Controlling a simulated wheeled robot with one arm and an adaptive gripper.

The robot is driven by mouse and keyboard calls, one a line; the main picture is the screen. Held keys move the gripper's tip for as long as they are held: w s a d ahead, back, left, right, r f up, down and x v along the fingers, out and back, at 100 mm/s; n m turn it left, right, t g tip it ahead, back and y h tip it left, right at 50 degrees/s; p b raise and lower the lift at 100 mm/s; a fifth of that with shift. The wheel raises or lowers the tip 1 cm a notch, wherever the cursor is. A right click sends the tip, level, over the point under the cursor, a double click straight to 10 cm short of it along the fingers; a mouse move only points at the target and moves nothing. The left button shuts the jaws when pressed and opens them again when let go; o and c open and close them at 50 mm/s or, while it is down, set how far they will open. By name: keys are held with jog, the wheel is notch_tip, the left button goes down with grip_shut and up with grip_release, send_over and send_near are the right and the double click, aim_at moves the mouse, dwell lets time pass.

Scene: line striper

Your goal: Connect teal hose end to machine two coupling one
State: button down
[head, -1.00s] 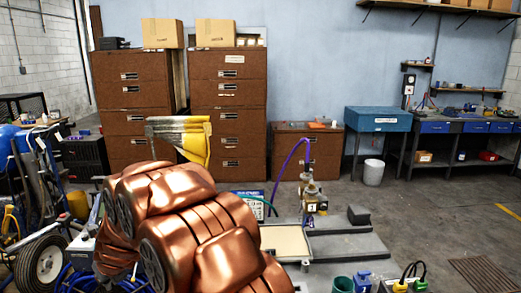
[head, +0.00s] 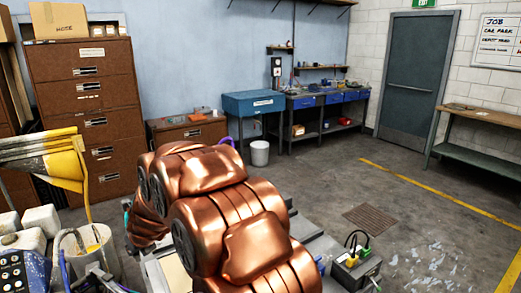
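In the head view, my copper arm fills the middle and hides most of the machine area behind it. My gripper is not visible. A bit of the purple hose (head: 228,141) shows above the top of my arm. A small teal piece (head: 127,217) shows at the left edge of my arm; I cannot tell whether it is the teal hose end. The number plates and couplings of the machines are hidden or out of frame.
A dark box with cable plugs (head: 355,268) stands right of my arm. White jugs (head: 35,227), a bucket (head: 88,248) and a yellow-stained hopper (head: 50,165) are at left. Cabinets (head: 90,105) and a blue bin (head: 253,104) line the back. The floor at right is clear.

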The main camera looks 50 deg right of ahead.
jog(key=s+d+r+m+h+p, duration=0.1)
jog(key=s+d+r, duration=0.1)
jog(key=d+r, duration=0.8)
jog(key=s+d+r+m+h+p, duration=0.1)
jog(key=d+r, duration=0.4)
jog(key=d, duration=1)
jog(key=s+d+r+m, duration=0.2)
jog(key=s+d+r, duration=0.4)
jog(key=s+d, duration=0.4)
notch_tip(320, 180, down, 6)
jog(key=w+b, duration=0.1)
jog(key=b, duration=0.3)
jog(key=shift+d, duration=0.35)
jog(key=shift+p, duration=0.3)
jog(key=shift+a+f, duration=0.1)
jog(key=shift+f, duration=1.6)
dwell(0.7)
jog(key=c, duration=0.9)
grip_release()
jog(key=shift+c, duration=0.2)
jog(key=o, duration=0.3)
